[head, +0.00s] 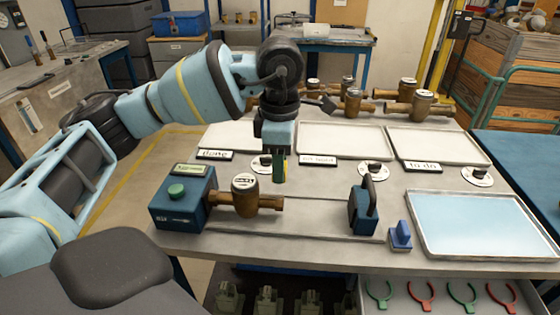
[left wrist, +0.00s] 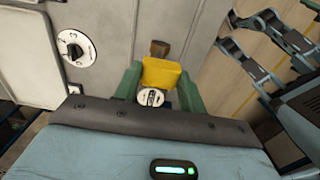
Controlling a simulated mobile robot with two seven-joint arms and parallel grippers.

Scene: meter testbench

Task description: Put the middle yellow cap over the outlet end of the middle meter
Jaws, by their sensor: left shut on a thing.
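My left gripper (head: 279,180) points down with green fingers, just behind the outlet side of a brass meter (head: 244,193) in the test bench. The left gripper (left wrist: 160,85) is shut on a yellow cap (left wrist: 165,75), which is mostly hidden in the head view. In the left wrist view the meter's white dial (left wrist: 151,97) shows below the cap and its brown pipe end (left wrist: 160,48) above it. The meter's right pipe end (head: 275,203) looks bare. Whether the cap touches the meter I cannot tell. My right gripper is not in view.
The blue bench head (head: 183,198) holds the meter's left end. A blue end stop (head: 362,210) stands right of a gap. A blue block (head: 400,237) and a tray (head: 483,225) lie further right. Several brass meters (head: 352,103) stand behind the white trays (head: 340,142).

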